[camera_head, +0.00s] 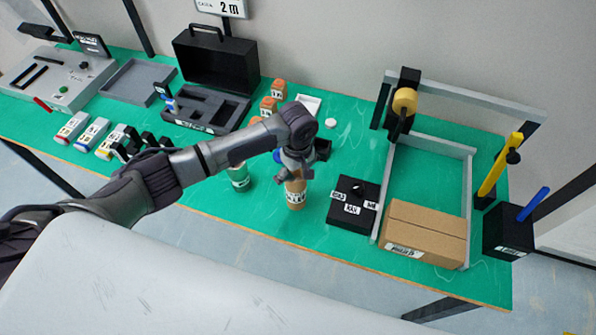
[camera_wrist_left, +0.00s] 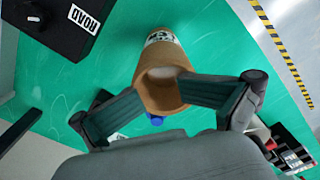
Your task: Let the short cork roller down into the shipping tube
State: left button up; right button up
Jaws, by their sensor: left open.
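A brown tube with a white label (camera_head: 295,196), which looks like the shipping tube, stands upright near the front of the green table. In the left wrist view its open mouth (camera_wrist_left: 160,98) faces me, with a pale surface inside; I cannot tell if that is the tube's bottom or something in it. My left gripper (camera_head: 294,172) is over the tube's top. In the left wrist view its open fingers (camera_wrist_left: 160,90) lie on either side of the mouth; contact is unclear. Several small orange-brown labelled pieces (camera_head: 268,106) stand farther back; I cannot tell if one is the short cork roller.
A green container (camera_head: 239,178) stands just left of the tube. A black box with white labels (camera_head: 353,203) is to its right, beside a cardboard box (camera_head: 425,231) in a grey frame. A black case (camera_head: 217,58) stands at the back. Bare table lies in front of the tube.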

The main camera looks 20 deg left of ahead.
pick_arm(q)
jog(key=shift+s+a+r, duration=0.1)
jog(key=shift+s+r, duration=0.15)
jog(key=shift+s, duration=0.05)
jog(key=shift+w+r, duration=0.15)
jog(key=shift+r, duration=0.1)
notch_tip(320, 180, up, 12)
jog(key=shift+f, duration=0.15)
pick_arm(e)
jog(key=shift+s+r, duration=0.1)
jog(key=shift+s, duration=0.25)
dwell(0.6)
